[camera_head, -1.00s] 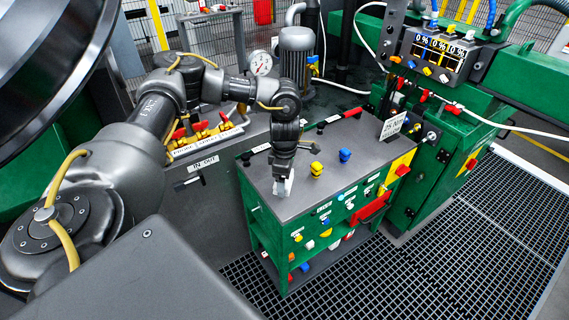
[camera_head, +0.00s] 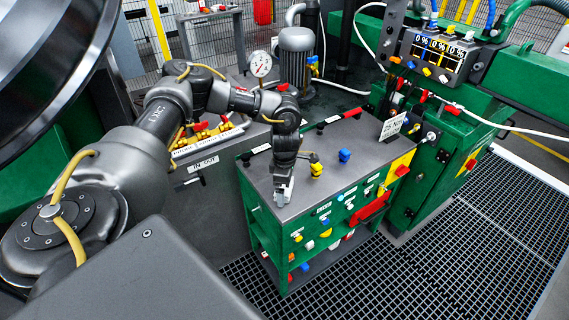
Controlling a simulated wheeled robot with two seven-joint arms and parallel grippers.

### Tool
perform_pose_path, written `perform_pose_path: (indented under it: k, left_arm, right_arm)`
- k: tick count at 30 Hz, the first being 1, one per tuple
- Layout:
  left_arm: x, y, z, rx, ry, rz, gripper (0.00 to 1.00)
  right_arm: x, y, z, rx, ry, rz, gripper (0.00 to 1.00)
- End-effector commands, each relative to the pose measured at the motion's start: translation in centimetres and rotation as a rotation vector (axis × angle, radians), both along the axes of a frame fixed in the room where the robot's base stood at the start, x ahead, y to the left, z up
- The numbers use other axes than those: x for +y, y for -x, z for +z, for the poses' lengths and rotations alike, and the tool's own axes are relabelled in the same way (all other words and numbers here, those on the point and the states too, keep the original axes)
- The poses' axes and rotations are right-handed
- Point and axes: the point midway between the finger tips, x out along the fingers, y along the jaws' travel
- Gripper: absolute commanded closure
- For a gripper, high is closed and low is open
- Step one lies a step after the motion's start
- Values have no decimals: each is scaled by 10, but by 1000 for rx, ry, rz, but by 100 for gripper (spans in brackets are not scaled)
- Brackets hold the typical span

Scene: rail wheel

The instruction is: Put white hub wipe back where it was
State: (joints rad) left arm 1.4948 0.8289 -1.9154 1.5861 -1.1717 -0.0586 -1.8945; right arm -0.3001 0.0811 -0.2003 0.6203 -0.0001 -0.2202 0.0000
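My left gripper (camera_head: 282,194) points down at the left front part of the grey top of the green cart (camera_head: 325,190). A small pale patch shows at its fingertips, close to the cart's front edge. I cannot tell whether this patch is the white hub wipe or the fingers themselves, nor whether the fingers are open or shut. No other white wipe can be made out clearly. My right gripper is not in view.
A yellow knob-like piece (camera_head: 316,169) and a blue one (camera_head: 345,156) stand on the cart top, right of the gripper. A sign (camera_head: 392,126) stands at the back right. A grey cabinet (camera_head: 205,185) is left of the cart.

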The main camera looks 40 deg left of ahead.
Motion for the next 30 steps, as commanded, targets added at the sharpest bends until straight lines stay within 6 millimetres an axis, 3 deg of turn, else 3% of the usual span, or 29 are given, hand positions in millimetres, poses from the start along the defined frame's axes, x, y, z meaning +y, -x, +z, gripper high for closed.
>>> perform_pose_path:
  k: [8,21,30]
  left_arm:
    - [0,-1,16,-3,2,0,0]
    - [0,-1,103,-4,1,-1,0]
    - [0,0,123,0,1,0,0]
  right_arm:
    - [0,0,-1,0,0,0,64]
    - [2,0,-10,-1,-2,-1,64]
    - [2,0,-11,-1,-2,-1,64]
